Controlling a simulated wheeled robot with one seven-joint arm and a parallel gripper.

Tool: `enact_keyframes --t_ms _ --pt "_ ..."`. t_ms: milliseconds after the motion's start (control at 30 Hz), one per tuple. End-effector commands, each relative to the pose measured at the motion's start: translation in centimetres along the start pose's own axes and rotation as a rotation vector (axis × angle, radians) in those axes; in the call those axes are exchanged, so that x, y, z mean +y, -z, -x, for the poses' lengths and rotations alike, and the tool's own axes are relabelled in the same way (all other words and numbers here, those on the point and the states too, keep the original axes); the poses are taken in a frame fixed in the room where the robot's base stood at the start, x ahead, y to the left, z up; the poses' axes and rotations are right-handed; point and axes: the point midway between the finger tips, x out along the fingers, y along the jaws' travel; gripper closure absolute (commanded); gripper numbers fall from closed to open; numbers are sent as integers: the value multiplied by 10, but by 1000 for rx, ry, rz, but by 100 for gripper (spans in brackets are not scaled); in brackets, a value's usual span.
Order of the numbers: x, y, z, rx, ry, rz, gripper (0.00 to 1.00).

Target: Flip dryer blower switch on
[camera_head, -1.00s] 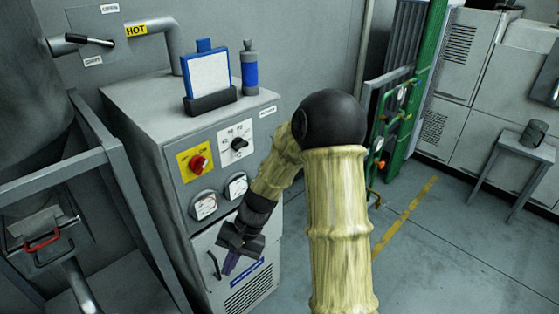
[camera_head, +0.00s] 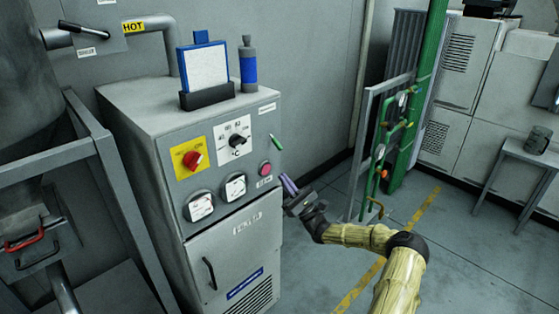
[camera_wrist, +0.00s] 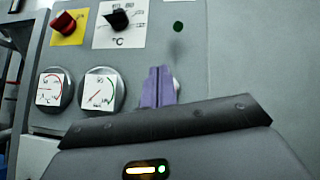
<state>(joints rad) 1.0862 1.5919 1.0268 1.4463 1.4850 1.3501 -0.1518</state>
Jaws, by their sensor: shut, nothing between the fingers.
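The grey dryer cabinet (camera_head: 235,222) carries a front control panel. A red rotary switch (camera_head: 193,159) sits on a yellow plate; it also shows in the wrist view (camera_wrist: 64,23). A thin green-ended piece (camera_head: 276,143) sticks out near the panel's right edge, and the wrist view shows it as a dark green dot (camera_wrist: 178,26). A round red-pink button (camera_head: 265,169) with a small label sits below it. I cannot read which control is the blower switch. My gripper (camera_head: 289,185), with purple fingers, is shut and empty, right of the button; its fingers (camera_wrist: 158,86) largely hide the button in the wrist view.
A black °C knob (camera_head: 237,141) and two gauges (camera_head: 235,187) share the panel. A blue-framed board (camera_head: 205,68) and a blue bottle (camera_head: 249,66) stand on top. A grey metal frame (camera_head: 118,185) is at left, green piping (camera_head: 395,125) at right. The floor right of the cabinet is open.

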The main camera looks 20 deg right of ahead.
Motion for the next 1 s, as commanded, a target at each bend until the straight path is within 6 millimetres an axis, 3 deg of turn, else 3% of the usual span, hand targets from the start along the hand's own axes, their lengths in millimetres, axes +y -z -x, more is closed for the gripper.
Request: enact_keyframes --t_ms 33,133,533,767,1000 --pt "-14 0 10 -16 54 8 100" --pt "-28 -2 17 -29 100 17 100" --pt "-27 -3 12 -29 96 16 100" --pt "-29 -4 -16 -30 94 16 100" --pt "-33 -6 -58 -30 93 18 100"
